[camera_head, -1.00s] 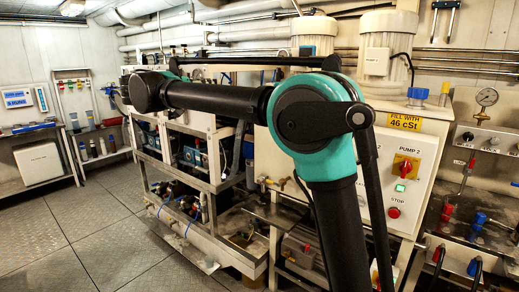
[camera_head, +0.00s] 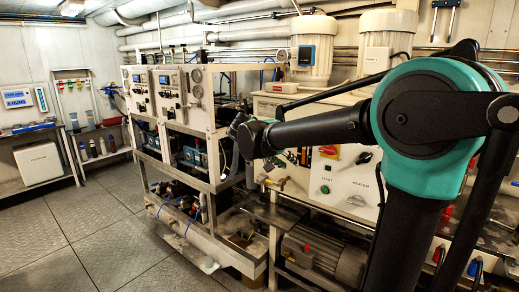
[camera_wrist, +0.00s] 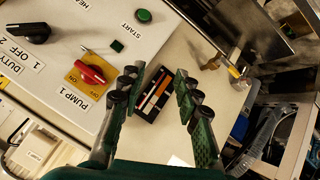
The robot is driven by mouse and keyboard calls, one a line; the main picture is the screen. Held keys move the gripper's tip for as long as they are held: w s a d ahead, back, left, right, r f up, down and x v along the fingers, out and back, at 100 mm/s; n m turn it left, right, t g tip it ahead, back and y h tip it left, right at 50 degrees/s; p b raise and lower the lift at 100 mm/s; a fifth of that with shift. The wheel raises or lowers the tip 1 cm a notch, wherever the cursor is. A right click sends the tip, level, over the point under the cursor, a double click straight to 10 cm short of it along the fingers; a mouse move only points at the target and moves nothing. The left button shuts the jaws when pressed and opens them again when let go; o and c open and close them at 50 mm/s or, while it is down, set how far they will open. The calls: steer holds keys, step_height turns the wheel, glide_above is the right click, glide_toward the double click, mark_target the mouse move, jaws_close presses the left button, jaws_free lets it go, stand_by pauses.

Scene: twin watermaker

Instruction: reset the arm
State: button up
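My gripper (camera_wrist: 155,95) shows in the wrist view with its two green-padded fingers apart and nothing between the pads. Beyond the fingers lies a black tray (camera_wrist: 146,106) holding a few thin items. In the head view my teal and black arm reaches from the lower right toward the middle. Its far end is in front of the pump cabinet, and the fingers are hard to make out there.
A white control panel with a red PUMP 1 switch (camera_wrist: 90,71) and a green START button (camera_wrist: 143,15) is close to my gripper. A metal rack (camera_head: 210,185) with instruments stands left of my arm. The floor (camera_head: 70,235) at left is clear.

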steer(key=s+d+f+n+g+y, duration=0.1)
steer(key=s+d+f+y, duration=0.1)
steer(key=s+d+f, duration=0.4)
steer(key=s+d+f+n+g+y, duration=0.1)
steer(key=s+d+f, duration=0.25)
steer(key=f, duration=0.45)
steer(key=s+f+n+y, duration=0.1)
steer(key=s+f+y, duration=0.3)
steer(key=s+f, duration=0.8)
steer(key=s, duration=0.3)
steer(key=shift+s+f+y, duration=0.2)
steer(key=shift+s+y, duration=0.1)
